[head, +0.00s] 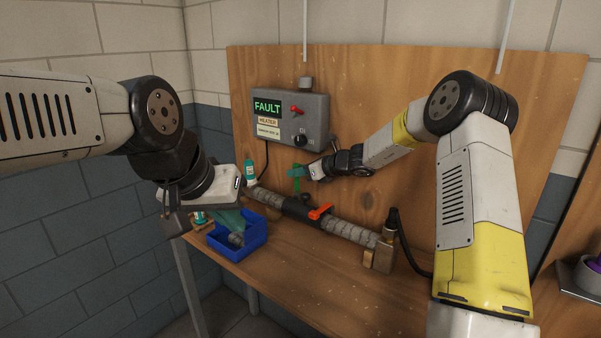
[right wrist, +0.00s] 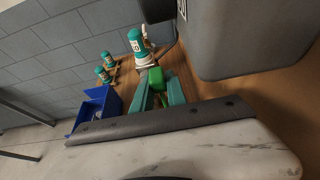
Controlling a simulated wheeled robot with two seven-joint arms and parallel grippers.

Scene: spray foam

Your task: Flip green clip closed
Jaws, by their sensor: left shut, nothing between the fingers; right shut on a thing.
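The green clip (head: 297,184) is in front of the wooden board, below the grey control box. My right gripper (head: 296,172) reaches it from the right and is shut on it. In the right wrist view the bright green clip (right wrist: 156,78) shows between the teal fingers (right wrist: 160,94); the dark gripper body hides its lower part, and I cannot tell whether its flap is open or closed. My left gripper (head: 233,222) is shut and empty, with its teal fingers over the blue bin (head: 249,245).
The control box (head: 290,118) reads FAULT and has a red switch. A wrapped pipe (head: 348,230) with a red-orange lever (head: 319,212) crosses the bench. A teal-and-white bottle (head: 250,174) stands behind its left end. The front of the bench (head: 285,285) is bare.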

